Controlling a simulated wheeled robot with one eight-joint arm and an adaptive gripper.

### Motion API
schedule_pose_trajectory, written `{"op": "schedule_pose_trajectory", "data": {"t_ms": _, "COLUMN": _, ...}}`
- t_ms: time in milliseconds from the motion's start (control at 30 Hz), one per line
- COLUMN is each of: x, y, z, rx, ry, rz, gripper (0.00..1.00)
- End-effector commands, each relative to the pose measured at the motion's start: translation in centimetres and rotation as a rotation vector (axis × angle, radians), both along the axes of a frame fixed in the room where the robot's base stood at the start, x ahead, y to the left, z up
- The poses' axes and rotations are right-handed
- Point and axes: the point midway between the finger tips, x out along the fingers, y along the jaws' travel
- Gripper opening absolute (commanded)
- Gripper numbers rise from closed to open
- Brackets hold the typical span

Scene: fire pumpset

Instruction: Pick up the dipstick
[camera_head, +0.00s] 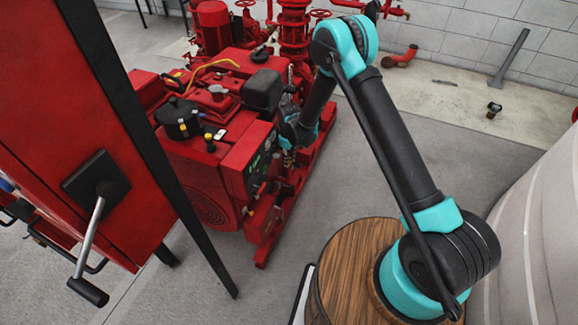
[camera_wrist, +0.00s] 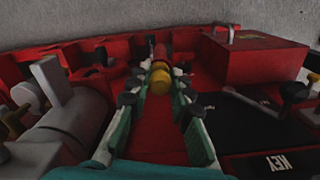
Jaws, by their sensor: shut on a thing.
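In the wrist view, my gripper (camera_wrist: 162,72) has its two teal and black fingers on either side of a small round yellow knob, which looks like the dipstick (camera_wrist: 160,85). The fingertips are closed against the knob. The rest of the dipstick is hidden, and I cannot tell whether it is seated or raised. In the head view, my gripper (camera_head: 289,150) is at the near right side of the red engine (camera_head: 215,160). Its fingers and the dipstick cannot be made out there.
A grey cylinder (camera_wrist: 70,125) lies left of the fingers, and a red box (camera_wrist: 250,60) stands to the right. A black panel (camera_wrist: 265,125) marked "KEY" is at lower right. In the head view, a red cabinet (camera_head: 50,130) with a crank handle (camera_head: 90,240) stands at left. Grey floor lies around the engine.

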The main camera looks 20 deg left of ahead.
Motion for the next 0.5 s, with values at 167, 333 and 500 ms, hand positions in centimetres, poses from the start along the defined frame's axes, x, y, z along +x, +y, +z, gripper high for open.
{"op": "schedule_pose_trajectory", "data": {"t_ms": 167, "x": 0.0, "y": 0.0, "z": 0.01, "rx": 0.0, "ry": 0.0, "rz": 0.0, "gripper": 0.04}}
{"op": "schedule_pose_trajectory", "data": {"t_ms": 333, "x": 0.0, "y": 0.0, "z": 0.11, "rx": 0.0, "ry": 0.0, "rz": 0.0, "gripper": 0.04}}
{"op": "schedule_pose_trajectory", "data": {"t_ms": 500, "x": 0.0, "y": 0.0, "z": 0.93, "rx": 0.0, "ry": 0.0, "rz": 0.0, "gripper": 0.04}}
